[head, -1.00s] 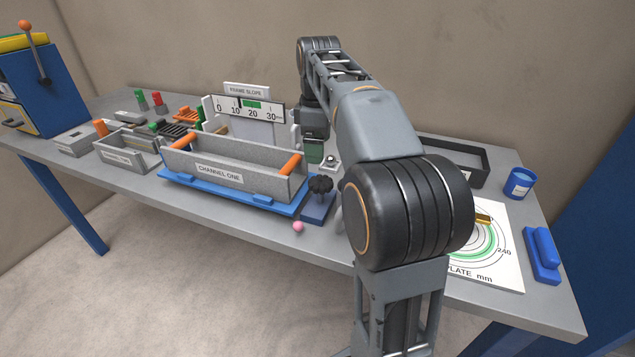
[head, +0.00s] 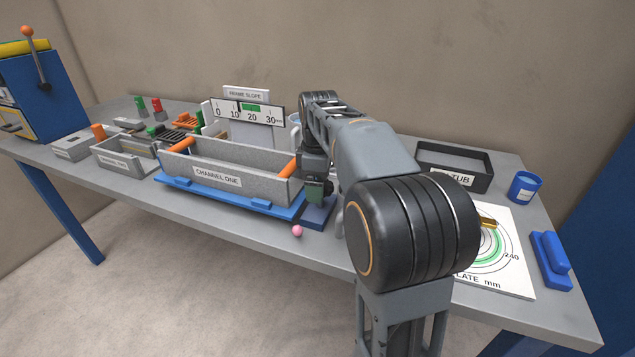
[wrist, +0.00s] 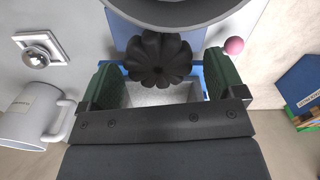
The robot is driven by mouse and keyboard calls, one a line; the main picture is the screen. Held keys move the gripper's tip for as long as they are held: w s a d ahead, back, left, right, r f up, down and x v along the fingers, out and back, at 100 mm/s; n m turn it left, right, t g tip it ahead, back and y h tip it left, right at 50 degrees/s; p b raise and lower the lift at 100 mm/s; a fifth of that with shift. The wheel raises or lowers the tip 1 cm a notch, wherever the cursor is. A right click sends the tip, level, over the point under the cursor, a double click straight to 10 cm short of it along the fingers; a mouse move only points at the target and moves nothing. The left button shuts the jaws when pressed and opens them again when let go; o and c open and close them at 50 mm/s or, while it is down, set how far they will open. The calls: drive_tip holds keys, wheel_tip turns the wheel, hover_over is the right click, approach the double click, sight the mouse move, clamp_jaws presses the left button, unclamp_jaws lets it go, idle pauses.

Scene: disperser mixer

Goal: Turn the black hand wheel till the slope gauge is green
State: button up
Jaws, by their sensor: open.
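The black hand wheel (wrist: 158,58), dark with a lobed rim, shows in the wrist view between the two green-padded fingers of my gripper (wrist: 164,80). The fingers are open with gaps at both sides of the wheel; I cannot tell how deep it sits between them. In the head view my gripper (head: 317,190) is low over the blue block (head: 316,217) at the right end of the blue frame and hides the wheel. The slope gauge (head: 237,115) is a white scale from 0 to 30 with a green band near 20. I cannot make out its pointer.
The channel one trough (head: 217,180) stands on the blue frame left of my gripper. A pink ball (head: 297,231) is at the table's front edge. A grey mug (wrist: 30,115) and a silver knob (wrist: 36,56) are close by. A black tub (head: 455,179) stands right.

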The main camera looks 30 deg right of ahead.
drive_tip(key=shift+c, duration=0.4)
drive_tip(key=c, duration=0.8)
drive_tip(key=shift+c, duration=0.2)
drive_tip(key=shift+r+m+p, duration=0.2)
drive_tip(key=shift+m+p, duration=0.85)
drive_tip(key=shift+m, duration=0.05)
drive_tip(key=m+p, duration=0.2)
drive_tip(key=m, duration=0.1)
drive_tip(key=shift+w+d+m, duration=0.1)
drive_tip(key=shift+d+m, duration=0.05)
drive_tip(key=shift+m, duration=0.15)
drive_tip(key=m+p, duration=0.2)
drive_tip(key=m, duration=0.2)
drive_tip(key=shift+d+p, duration=0.1)
drive_tip(key=shift+p, duration=0.25)
drive_tip(key=shift+d+f+m+p, duration=0.15)
drive_tip(key=shift+m+p, duration=0.55)
drive_tip(key=shift+m, duration=1.2)
